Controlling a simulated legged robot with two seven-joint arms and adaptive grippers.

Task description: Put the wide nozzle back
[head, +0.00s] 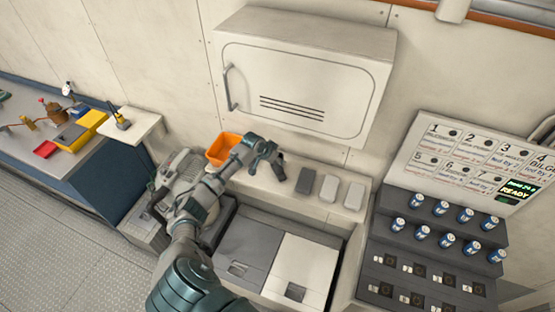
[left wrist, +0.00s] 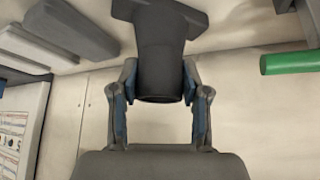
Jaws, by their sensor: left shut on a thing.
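My left gripper (head: 268,160) is over the narrow ledge below the wall cabinet. It is shut on a dark grey nozzle (head: 278,178), which shows beside the fingers. In the left wrist view the fingers (left wrist: 159,82) close on both sides of the nozzle's round neck (left wrist: 159,62). The nozzle's body widens towards the far end, at the top of that view. Whether the nozzle touches the ledge I cannot tell. My right gripper is in neither view.
The ledge (head: 325,212) holds a dark grey block (head: 305,183) and two lighter ones (head: 329,189) (head: 354,196) right of my gripper. An orange bin (head: 222,149) stands left. The wall cabinet (head: 300,85) hangs above. A green cylinder (left wrist: 290,62) shows in the wrist view. Cans (head: 448,241) stand right.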

